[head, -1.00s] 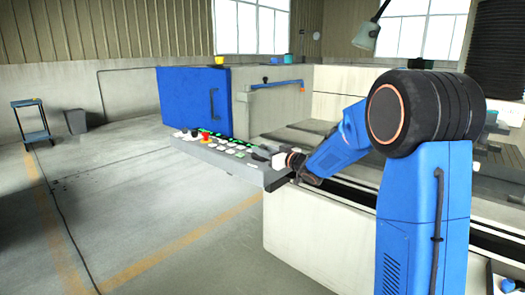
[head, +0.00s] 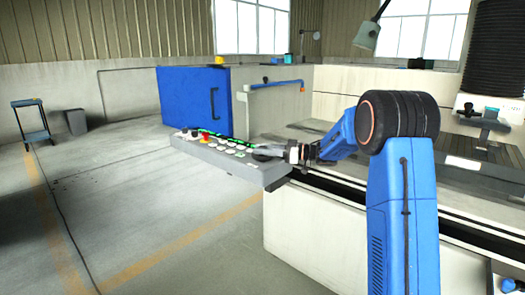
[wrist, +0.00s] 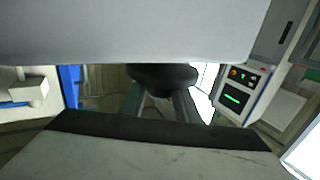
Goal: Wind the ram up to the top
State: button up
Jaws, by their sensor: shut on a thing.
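The grey control panel (head: 225,158) juts out in the middle of the head view, with several white keys and a red button (head: 205,137). My gripper (head: 283,154) is at its right end, shut on a dark round knob (head: 264,152). In the wrist view the dark knob (wrist: 162,76) shows between the two pale finger surfaces; its far side is hidden. The ram, with ribbed black bellows (head: 502,45), hangs at the upper right of the head view. A small dark-and-white head (head: 483,116) shows below it, above the machine bed.
The machine's pale tank front (head: 320,235) lies below my arm. A blue cabinet door (head: 193,100) stands behind the panel. A lamp (head: 366,35) hangs at upper right. The floor at left is clear, with a blue trolley (head: 33,120) and grey bin (head: 75,121) far off.

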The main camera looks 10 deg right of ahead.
aim_at(262, 147)
jog(key=n+g, duration=0.2)
jog(key=g, duration=0.1)
jog(key=n+g+y, duration=0.1)
jog(key=n+g, duration=0.1)
jog(key=g, duration=0.1)
jog(key=shift+w+g+y, duration=0.1)
jog(key=shift+g+y, duration=0.2)
jog(key=shift+n+g, duration=1.6)
jog(key=shift+g, duration=0.9)
jog(key=o, duration=1)
jog(key=shift+o, duration=0.2)
jog(key=shift+r, duration=0.15)
notch_tip(262, 147, up, 10)
jog(key=shift+f, duration=0.1)
